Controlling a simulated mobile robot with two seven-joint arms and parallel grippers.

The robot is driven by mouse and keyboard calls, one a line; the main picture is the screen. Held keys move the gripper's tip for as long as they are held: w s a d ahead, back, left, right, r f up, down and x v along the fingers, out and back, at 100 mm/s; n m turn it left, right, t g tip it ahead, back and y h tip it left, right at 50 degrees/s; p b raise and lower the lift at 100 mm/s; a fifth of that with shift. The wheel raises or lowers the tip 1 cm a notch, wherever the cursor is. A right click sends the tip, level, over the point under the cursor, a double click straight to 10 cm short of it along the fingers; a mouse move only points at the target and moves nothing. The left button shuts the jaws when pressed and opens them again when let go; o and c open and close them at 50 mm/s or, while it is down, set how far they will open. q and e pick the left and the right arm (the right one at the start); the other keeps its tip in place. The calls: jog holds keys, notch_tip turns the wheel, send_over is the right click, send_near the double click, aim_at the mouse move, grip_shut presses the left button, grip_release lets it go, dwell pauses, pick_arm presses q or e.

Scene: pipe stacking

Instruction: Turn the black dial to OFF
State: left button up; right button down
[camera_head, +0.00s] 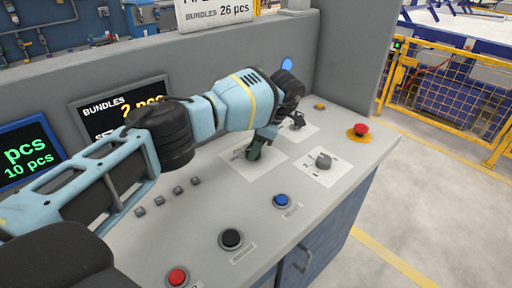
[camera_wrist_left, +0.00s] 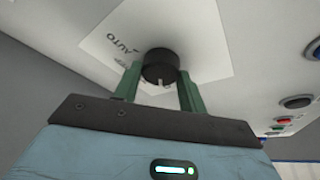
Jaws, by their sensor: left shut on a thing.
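The black dial (camera_wrist_left: 160,64) shows between the two green fingers of my left gripper (camera_wrist_left: 160,76) in the left wrist view. The fingers are shut on its sides. A light pointer mark on the dial faces the gripper body. The dial sits on a white label plate (camera_wrist_left: 205,40) with the word AUTO beside it; the other words are too small or hidden to read. In the head view my left gripper (camera_head: 256,148) reaches down to this plate (camera_head: 238,163), and the dial is hidden behind the fingers. My right gripper is not in view.
Another dial (camera_head: 324,160) stands on its own plate to the right. A red emergency button (camera_head: 358,130), a blue button (camera_head: 281,201), a black button (camera_head: 231,239) and a red button (camera_head: 177,277) rise from the panel. Screens stand along the left; a yellow fence (camera_head: 450,95) is beyond.

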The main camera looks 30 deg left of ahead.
pick_arm(q)
jog(key=shift+n, duration=0.3)
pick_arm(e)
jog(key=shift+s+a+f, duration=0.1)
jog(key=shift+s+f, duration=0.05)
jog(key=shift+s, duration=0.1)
pick_arm(q)
jog(key=o, duration=1)
jog(key=shift+c, duration=0.2)
jog(key=b+v, duration=0.1)
jog(key=v, duration=0.5)
jog(key=shift+w+d+r, duration=0.1)
jog(key=shift+w+r, duration=0.05)
jog(key=shift+w+d+r+b, duration=0.15)
jog(key=shift+r+b, duration=0.15)
jog(key=shift+r, duration=0.4)
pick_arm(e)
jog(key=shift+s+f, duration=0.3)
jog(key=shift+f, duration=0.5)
